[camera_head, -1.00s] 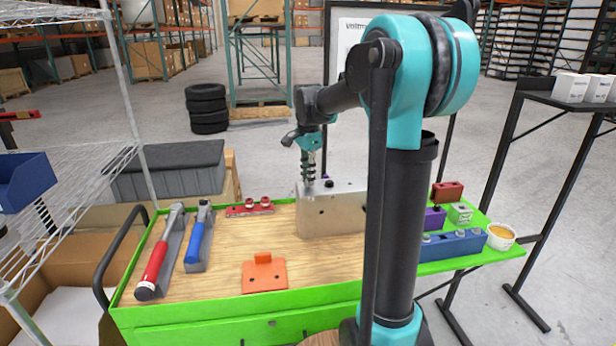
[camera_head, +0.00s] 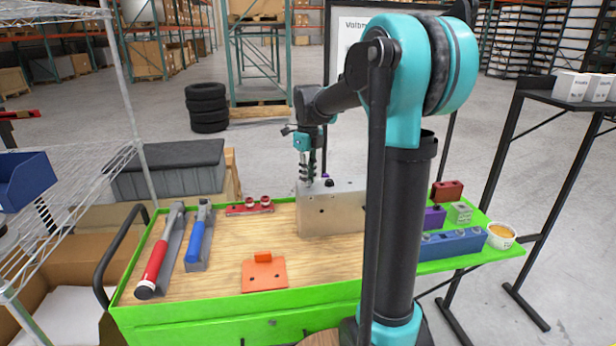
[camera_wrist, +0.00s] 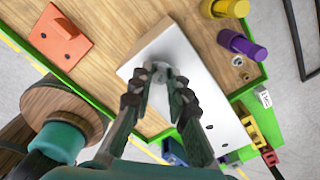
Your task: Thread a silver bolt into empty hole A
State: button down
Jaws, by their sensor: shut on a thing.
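The silver chassis block (camera_head: 325,215) stands on the wooden tabletop; its pale top face (camera_wrist: 205,95) shows in the wrist view with several dark spots along it. My gripper (camera_head: 307,179) points down at the left end of the block's top. In the wrist view my gripper (camera_wrist: 161,82) is shut on a small silver piece, seemingly a bolt (camera_wrist: 160,68), between the fingertips. The fingers hide most of it and whatever lies below, so I cannot tell whether it sits in a hole. A dark bolt head (camera_head: 329,183) is on the block just right of the gripper. No hole letter is readable.
An orange plate (camera_head: 264,273) lies in front. Red-handled (camera_head: 155,268) and blue-handled (camera_head: 197,238) tools lie left, a red holder (camera_head: 250,207) behind. Blue (camera_head: 452,244), purple (camera_head: 434,218) and red (camera_head: 447,191) blocks and a bowl (camera_head: 501,236) stand right. Bare wood lies left of the block.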

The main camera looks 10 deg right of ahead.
jog(key=shift+s+f, duration=0.1)
jog(key=shift+s, duration=0.05)
jog(key=shift+m, duration=1.9)
jog(key=c, duration=1.4)
grip_release()
jog(key=shift+r, duration=1.25)
